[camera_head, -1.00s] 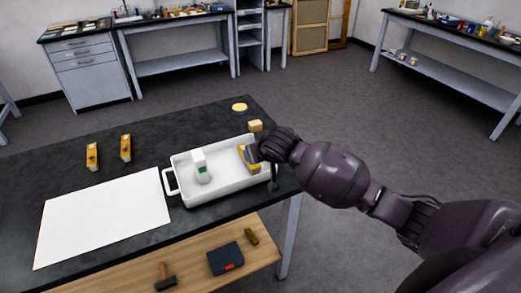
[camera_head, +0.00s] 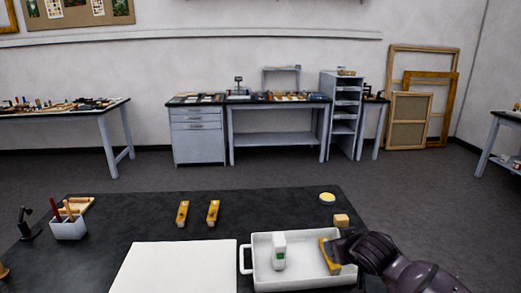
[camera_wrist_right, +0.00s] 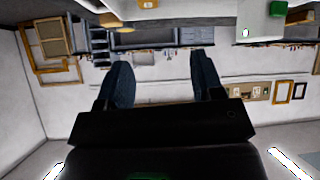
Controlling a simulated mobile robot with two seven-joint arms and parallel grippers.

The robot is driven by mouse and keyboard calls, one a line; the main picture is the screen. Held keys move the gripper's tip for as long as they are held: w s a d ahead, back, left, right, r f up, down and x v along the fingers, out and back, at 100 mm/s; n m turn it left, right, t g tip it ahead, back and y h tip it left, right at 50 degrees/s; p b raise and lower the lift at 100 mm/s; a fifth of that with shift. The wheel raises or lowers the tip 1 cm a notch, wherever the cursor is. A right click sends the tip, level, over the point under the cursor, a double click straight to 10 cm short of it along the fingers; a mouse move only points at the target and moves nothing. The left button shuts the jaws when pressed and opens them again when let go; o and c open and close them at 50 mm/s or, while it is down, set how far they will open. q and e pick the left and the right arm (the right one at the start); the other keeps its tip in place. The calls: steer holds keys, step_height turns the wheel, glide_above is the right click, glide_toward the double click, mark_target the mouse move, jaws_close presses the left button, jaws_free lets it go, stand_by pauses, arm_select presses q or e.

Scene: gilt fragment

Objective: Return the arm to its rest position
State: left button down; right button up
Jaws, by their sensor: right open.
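My right gripper (camera_head: 345,247) is at the right end of the white tray (camera_head: 262,280) in the head view, close to a yellow tool (camera_head: 328,257) that leans there. In the right wrist view the two dark fingers of my right gripper (camera_wrist_right: 163,75) stand apart with only the far room between them, so it is open and empty. The head view does not show clearly whether the gripper touches the yellow tool. A white device with a green patch (camera_head: 279,252) stands in the tray. My left gripper is not in view.
Two yellow tools (camera_head: 183,213) (camera_head: 213,213), a white sheet (camera_head: 175,268), a small tan block (camera_head: 341,220) and a yellow disc (camera_head: 327,197) lie on the dark table (camera_head: 120,215). A white holder (camera_head: 68,228) stands at left. Floor beyond the table is clear.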

step_height(320, 180, up, 3)
steer(key=a+n+t+y, duration=0.2)
steer(key=n, duration=0.1)
steer(key=s+d+f+m+h, duration=0.1)
steer(key=s+d+f, duration=0.1)
steer(key=s+f, duration=0.5)
steer(key=s+d+f+m+h, duration=0.1)
steer(key=s+d+f+m, duration=0.1)
steer(key=s+f, duration=0.5)
steer(key=s+d+f+m+h, duration=0.1)
steer(key=s+f, duration=0.6)
steer(key=s, duration=0.9)
steer(key=shift+d+f+g, duration=0.2)
steer(key=shift+d+g, duration=0.2)
steer(key=shift+d, duration=0.05)
